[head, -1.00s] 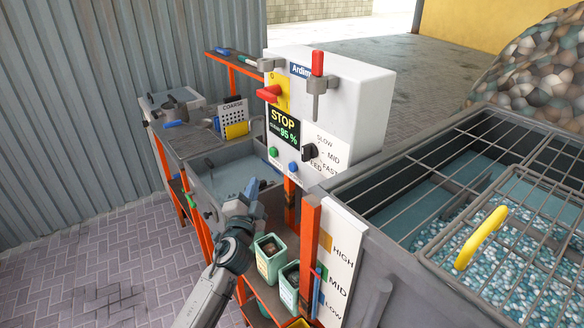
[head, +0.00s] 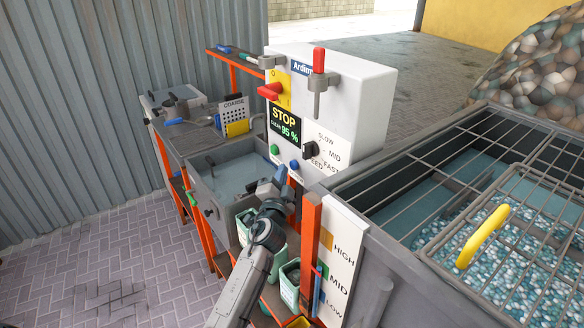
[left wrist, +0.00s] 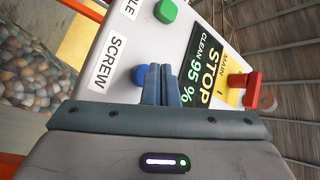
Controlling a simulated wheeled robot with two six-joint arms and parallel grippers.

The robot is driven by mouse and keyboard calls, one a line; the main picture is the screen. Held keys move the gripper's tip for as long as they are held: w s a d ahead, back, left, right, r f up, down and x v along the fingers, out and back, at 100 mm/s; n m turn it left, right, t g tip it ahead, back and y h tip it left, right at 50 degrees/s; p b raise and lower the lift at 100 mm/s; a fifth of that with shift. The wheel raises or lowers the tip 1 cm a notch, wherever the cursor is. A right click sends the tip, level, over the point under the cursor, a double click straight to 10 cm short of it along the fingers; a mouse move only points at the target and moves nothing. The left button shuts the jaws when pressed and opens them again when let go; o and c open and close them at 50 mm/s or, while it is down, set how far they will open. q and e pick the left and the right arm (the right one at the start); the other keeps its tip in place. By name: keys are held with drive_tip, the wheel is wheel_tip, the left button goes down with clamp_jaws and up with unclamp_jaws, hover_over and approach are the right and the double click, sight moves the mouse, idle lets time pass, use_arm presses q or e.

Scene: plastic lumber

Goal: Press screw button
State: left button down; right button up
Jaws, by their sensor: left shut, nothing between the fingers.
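The blue button (head: 294,165) sits low on the front of the white control box (head: 352,100). In the left wrist view the blue button (left wrist: 138,74) is beside the label SCREW (left wrist: 108,63). My left gripper (head: 281,175) is shut and empty, just below and left of the blue button in the head view. In the left wrist view its blue fingertips (left wrist: 160,70) are together, right beside the button and covering part of its edge. Contact cannot be told. My right gripper is not in view.
A green button (head: 275,149) is up and left of the blue one. A black knob (head: 310,151) and a red switch (head: 270,91) are also on the box. Green bins (head: 289,285) stand below my left arm. A grey tank with wire grilles (head: 400,262) is at right.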

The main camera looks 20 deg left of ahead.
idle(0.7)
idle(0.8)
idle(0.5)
use_arm(q)
drive_tip(key=shift+w+d, duration=0.25)
drive_tip(key=shift+w, duration=0.1)
